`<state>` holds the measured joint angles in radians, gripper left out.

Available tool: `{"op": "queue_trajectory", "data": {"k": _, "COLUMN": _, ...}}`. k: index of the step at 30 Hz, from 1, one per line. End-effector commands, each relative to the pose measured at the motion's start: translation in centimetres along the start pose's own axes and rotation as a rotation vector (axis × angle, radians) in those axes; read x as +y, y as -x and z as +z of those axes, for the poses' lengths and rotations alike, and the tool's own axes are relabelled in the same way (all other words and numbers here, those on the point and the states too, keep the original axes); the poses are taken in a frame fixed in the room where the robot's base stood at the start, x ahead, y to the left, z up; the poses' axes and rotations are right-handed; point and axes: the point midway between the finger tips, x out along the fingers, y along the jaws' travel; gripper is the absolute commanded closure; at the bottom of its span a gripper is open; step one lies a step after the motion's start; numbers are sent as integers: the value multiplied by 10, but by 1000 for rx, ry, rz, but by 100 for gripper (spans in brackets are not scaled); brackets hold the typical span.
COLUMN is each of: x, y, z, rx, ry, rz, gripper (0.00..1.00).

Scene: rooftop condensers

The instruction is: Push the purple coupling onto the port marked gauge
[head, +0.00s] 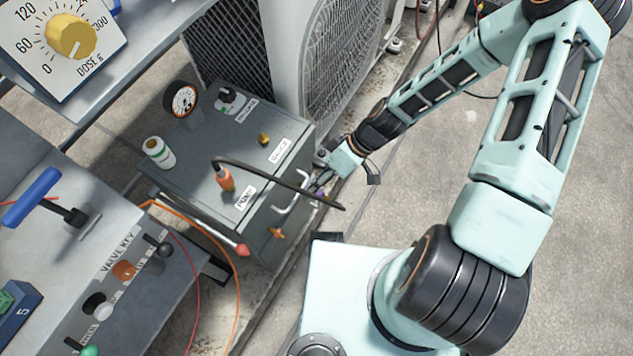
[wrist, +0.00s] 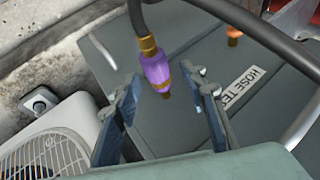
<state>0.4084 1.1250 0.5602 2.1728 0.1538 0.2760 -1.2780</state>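The purple coupling (wrist: 157,71) has brass collars at both ends and hangs on a black hose. In the wrist view it sits between my gripper's fingertips (wrist: 160,75), with gaps on both sides. My gripper is open and holds nothing. In the head view my gripper (head: 321,180) is beside the right edge of the grey box (head: 200,150), with a bit of purple (head: 319,194) by its fingers. A brass port (head: 263,138) stands on the box top beside a white label (head: 279,150) that seems to read gauge. It is apart from the coupling.
An orange coupling (head: 224,179) with the black hose stands by the pump label (head: 244,198). A metal handle (head: 296,190) sticks out of the box near my gripper.

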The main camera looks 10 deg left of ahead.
Motion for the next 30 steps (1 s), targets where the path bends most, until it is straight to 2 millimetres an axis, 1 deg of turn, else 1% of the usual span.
{"op": "queue_trajectory", "data": {"k": 2, "x": 0, "y": 0, "z": 0, "rx": 0, "ry": 0, "rz": 0, "gripper": 61}}
{"op": "queue_trajectory", "data": {"k": 3, "x": 0, "y": 0, "z": 0, "rx": 0, "ry": 0, "rz": 0, "gripper": 63}}
{"op": "queue_trajectory", "data": {"k": 13, "x": 0, "y": 0, "z": 0, "rx": 0, "ry": 0, "rz": 0, "gripper": 99}}
{"op": "queue_trajectory", "data": {"k": 15, "x": 0, "y": 0, "z": 0, "rx": 0, "ry": 0, "rz": 0, "gripper": 100}}
{"op": "queue_trajectory", "data": {"k": 16, "x": 0, "y": 0, "z": 0, "rx": 0, "ry": 0, "rz": 0, "gripper": 85}}
{"op": "queue_trajectory", "data": {"k": 20, "x": 0, "y": 0, "z": 0, "rx": 0, "ry": 0, "rz": 0, "gripper": 99}}
{"op": "queue_trajectory", "data": {"k": 30, "x": 0, "y": 1, "z": 1, "rx": 0, "ry": 0, "rz": -1, "gripper": 100}}
